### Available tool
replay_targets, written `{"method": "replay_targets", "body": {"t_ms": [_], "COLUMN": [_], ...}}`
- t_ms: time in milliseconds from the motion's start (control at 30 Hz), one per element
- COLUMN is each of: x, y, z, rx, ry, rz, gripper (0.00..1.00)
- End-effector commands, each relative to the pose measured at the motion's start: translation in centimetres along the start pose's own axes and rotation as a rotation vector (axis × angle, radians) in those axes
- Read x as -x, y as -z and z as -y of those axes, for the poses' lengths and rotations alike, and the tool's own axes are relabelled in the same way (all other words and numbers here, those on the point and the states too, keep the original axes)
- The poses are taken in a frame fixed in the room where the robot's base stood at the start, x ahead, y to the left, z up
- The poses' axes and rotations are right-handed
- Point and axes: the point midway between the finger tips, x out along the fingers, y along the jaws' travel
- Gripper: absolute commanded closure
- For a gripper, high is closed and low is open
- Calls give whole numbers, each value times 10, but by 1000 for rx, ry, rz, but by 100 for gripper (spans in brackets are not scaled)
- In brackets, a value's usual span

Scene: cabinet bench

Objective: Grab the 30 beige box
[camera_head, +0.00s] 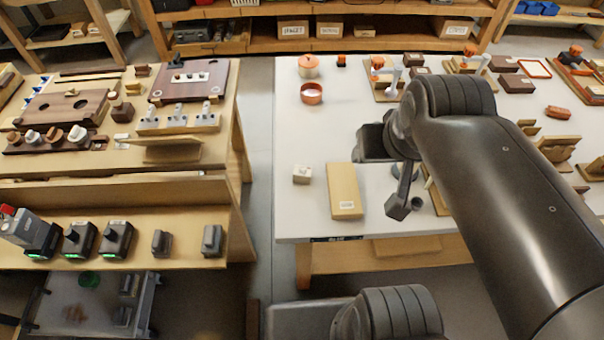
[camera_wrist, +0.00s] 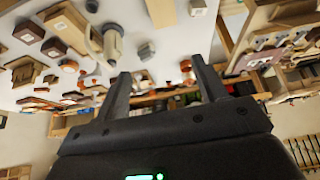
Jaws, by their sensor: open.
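A long beige box (camera_head: 344,190) with a small white label lies on the white table, left of my gripper; the print on the label is too small to read. In the wrist view a beige block (camera_wrist: 160,12), likely the same box, shows at the top edge, partly cut off. My gripper (camera_wrist: 162,88) is open, with its two dark fingers apart and nothing held between them. In the head view my gripper (camera_head: 402,190) hangs to the right of the box, apart from it, and part of it is hidden by my arm.
An orange-rimmed bowl (camera_head: 312,93) and an orange-topped container (camera_head: 308,66) stand farther back. Several wooden items lie at the right. The white table (camera_head: 297,215) has free room in front.

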Motion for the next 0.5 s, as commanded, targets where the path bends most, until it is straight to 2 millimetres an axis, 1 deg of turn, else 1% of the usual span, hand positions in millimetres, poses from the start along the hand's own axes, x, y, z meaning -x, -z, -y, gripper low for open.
{"method": "replay_targets", "body": {"t_ms": [67,333,433,500], "x": [0,-1,-7,-16], "y": [0,2,9,17], "z": [0,1,3,7], "rx": [0,-2,-8,-19], "ry": [0,1,5,8], "rz": [0,5,25,50], "gripper": [29,29,29,29]}}
